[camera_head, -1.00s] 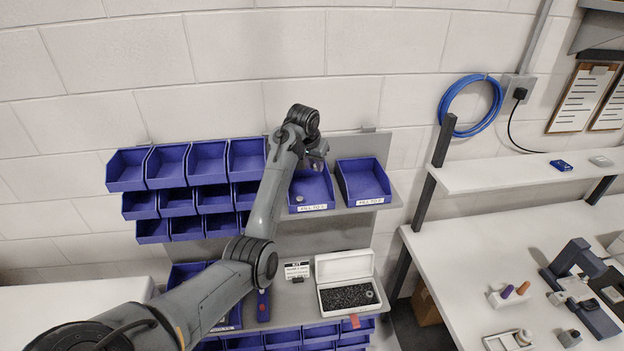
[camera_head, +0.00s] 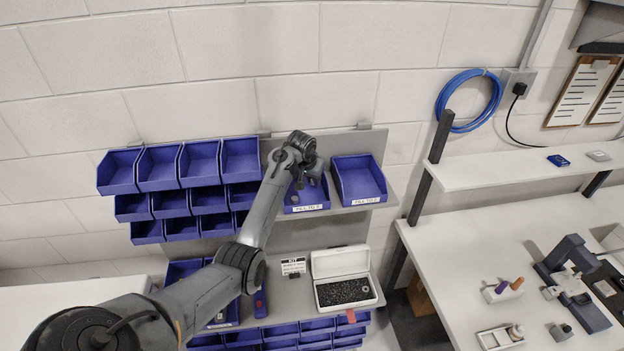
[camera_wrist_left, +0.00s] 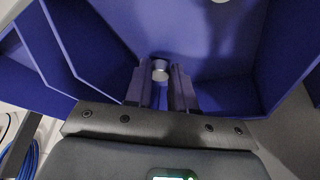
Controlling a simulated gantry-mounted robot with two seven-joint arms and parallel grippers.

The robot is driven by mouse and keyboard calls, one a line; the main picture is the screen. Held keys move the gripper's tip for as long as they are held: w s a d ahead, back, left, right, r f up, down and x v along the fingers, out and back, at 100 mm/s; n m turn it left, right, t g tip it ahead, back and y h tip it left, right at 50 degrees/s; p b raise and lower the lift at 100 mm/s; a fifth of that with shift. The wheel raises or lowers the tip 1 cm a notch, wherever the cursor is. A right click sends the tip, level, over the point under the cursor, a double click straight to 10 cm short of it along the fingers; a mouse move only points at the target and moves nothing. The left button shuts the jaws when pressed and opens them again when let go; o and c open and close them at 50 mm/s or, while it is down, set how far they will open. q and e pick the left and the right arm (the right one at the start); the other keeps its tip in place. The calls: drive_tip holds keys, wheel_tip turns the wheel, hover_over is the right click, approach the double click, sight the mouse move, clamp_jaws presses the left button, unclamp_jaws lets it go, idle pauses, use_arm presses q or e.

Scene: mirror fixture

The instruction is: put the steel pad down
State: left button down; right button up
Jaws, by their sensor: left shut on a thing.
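My left gripper (camera_head: 314,172) reaches into the left of two larger blue bins (camera_head: 306,209) on the upper shelf, and its arm hides part of that bin. In the left wrist view the gripper (camera_wrist_left: 159,84) is shut on the steel pad (camera_wrist_left: 160,67), a small silvery round piece between the fingertips. The pad is inside the blue bin (camera_wrist_left: 215,60), close over its floor; I cannot tell whether it touches. Part of another pale round piece shows at the top edge of the wrist view. My right gripper is not in view.
A second larger blue bin (camera_head: 360,181) stands just right. Rows of small blue bins (camera_head: 200,164) are at the left. Below stands an open white box (camera_head: 342,262) with dark contents. A white bench (camera_head: 470,250) is at the right.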

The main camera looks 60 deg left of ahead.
use_arm(q)
drive_tip(key=shift+f, duration=0.5)
drive_tip(key=shift+f, duration=0.15)
drive_tip(key=c, duration=1.2)
unclamp_jaws()
